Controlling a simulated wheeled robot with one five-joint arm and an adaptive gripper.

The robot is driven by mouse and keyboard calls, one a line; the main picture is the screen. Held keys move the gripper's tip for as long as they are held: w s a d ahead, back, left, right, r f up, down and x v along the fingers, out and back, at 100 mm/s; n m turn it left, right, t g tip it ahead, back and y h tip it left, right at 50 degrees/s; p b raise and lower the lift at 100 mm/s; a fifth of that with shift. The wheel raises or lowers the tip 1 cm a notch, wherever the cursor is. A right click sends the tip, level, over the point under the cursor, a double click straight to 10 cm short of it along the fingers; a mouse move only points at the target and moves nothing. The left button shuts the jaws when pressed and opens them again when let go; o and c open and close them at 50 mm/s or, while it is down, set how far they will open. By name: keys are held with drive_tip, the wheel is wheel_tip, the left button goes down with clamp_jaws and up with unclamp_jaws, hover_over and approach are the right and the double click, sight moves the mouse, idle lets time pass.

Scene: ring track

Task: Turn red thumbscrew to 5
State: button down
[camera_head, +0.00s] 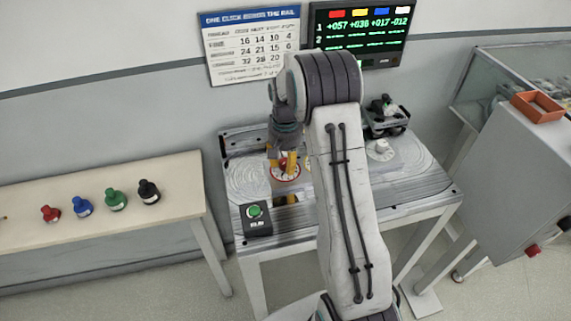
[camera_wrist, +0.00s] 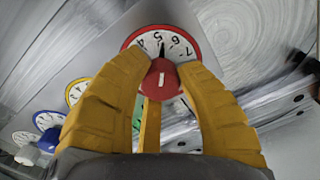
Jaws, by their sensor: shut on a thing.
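The red thumbscrew (camera_wrist: 161,80) stands at the middle of a red-rimmed white dial (camera_wrist: 194,40) in the wrist view. It has a white line on its face. The dial shows 4, 5, 6 and 7 above the thumbscrew, and a dark pointer mark lies near 5 and 6; its exact reading is hard to tell. My gripper (camera_wrist: 164,72) has its yellow fingers shut on the thumbscrew from both sides. In the head view, my gripper (camera_head: 283,162) reaches down over the red dial (camera_head: 286,178) on the metal table, and the thumbscrew is mostly hidden.
A yellow dial (camera_wrist: 76,92), a blue dial (camera_wrist: 47,121) and a white dial (camera_wrist: 23,138) lie in a row at left. A green button box (camera_head: 256,216) sits at the table's front. A wall screen (camera_head: 358,33) shows coloured readings.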

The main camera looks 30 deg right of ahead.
sight(285, 162)
drive_tip(key=shift+s+a+f+n, duration=0.1)
drive_tip(key=shift+s+f+n, duration=0.05)
drive_tip(key=shift+n, duration=0.65)
drive_tip(key=c, duration=1.3)
unclamp_jaws()
drive_tip(key=shift+c, duration=0.2)
drive_tip(key=o, duration=0.5)
wheel_tip(285, 162, up, 12)
drive_tip(key=shift+n, duration=0.3)
